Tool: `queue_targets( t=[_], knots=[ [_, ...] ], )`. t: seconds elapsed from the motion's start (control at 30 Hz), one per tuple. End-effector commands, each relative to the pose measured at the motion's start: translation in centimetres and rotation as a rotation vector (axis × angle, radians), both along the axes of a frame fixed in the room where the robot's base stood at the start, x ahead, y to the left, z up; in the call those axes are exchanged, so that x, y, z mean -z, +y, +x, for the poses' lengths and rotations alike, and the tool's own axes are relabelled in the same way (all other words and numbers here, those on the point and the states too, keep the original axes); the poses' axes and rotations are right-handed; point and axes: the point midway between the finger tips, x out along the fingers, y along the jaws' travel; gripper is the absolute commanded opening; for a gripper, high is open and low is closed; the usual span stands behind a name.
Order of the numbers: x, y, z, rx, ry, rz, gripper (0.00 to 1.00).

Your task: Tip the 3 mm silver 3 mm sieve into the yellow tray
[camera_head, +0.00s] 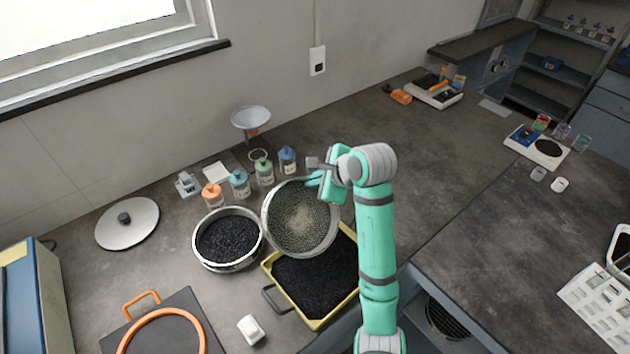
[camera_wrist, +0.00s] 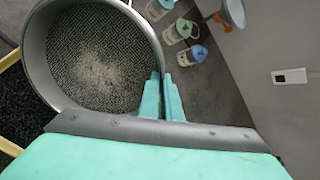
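The silver sieve (camera_head: 300,218) is held tilted above the yellow tray (camera_head: 316,325), its mesh facing the head camera. A pale patch of fine dust lies on the mesh, and I see no heap of grains in it. My gripper (camera_head: 318,180) is shut on the sieve's rim at its upper right. In the wrist view the sieve (camera_wrist: 100,60) fills the upper left, and the fingers (camera_wrist: 163,95) pinch its wall. The yellow tray holds a broad layer of black granules. The sieve hides the tray's back left corner.
A silver pan (camera_head: 229,240) of black granules stands left of the tray. Several small bottles (camera_head: 240,184) and a funnel (camera_head: 250,118) stand behind. A round lid (camera_head: 127,223) lies at left, and a white block (camera_head: 251,329) lies in front.

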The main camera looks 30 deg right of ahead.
Motion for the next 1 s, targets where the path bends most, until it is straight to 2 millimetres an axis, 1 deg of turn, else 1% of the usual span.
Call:
queue_targets(
  t=[0.17,0.53,0.7,1.0],
  knots=[
    [0.7,0.1,0.8,-0.003,0.084,-0.01,0.0],
    [3.5,0.3,3.1,-0.001,0.359,-0.033,0.0],
    [4.0,0.3,3.3,0.001,0.398,-0.036,0.0],
    [4.1,0.3,3.4,-0.001,0.417,-0.039,0.0]
  ],
)
